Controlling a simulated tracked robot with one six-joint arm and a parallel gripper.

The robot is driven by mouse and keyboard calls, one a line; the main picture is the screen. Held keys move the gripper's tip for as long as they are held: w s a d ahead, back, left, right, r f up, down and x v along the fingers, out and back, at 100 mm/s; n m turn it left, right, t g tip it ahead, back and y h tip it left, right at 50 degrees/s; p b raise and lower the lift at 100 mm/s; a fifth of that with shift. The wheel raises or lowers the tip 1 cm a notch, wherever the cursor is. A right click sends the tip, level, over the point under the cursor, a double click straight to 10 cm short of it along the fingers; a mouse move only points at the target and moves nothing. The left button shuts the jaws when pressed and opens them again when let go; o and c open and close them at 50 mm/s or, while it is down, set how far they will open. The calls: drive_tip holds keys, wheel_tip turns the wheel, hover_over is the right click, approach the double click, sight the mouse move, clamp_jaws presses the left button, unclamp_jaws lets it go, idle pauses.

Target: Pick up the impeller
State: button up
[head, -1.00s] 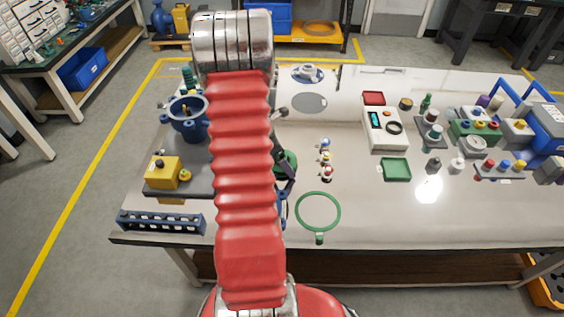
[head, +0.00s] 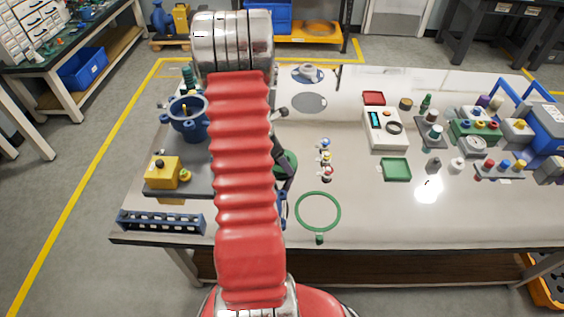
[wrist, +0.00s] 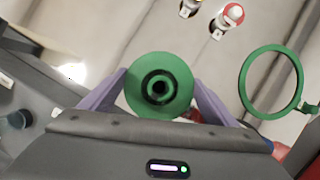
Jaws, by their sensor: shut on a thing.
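The impeller (wrist: 172,106) is a green round part with a dark ringed hole in its middle. In the wrist view it sits between the two purple fingers of my gripper (wrist: 160,92), which touch it on its left and right sides. My gripper is shut on it. In the head view my red arm hides most of the gripper, and only a green edge (head: 290,162) shows beside the arm. I cannot tell whether the impeller is clear of the bench.
A green ring (head: 339,211) lies on the bench right of my arm. Several small fittings (head: 326,158) stand nearby. A blue pump housing (head: 187,126) and a yellow block (head: 162,172) are on the left. A green tray (head: 396,169) lies farther right.

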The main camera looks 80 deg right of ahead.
drive_tip(key=shift+c, duration=0.5)
wheel_tip(320, 180, up, 10)
idle(0.4)
drive_tip(key=shift+s, duration=0.1)
idle(0.5)
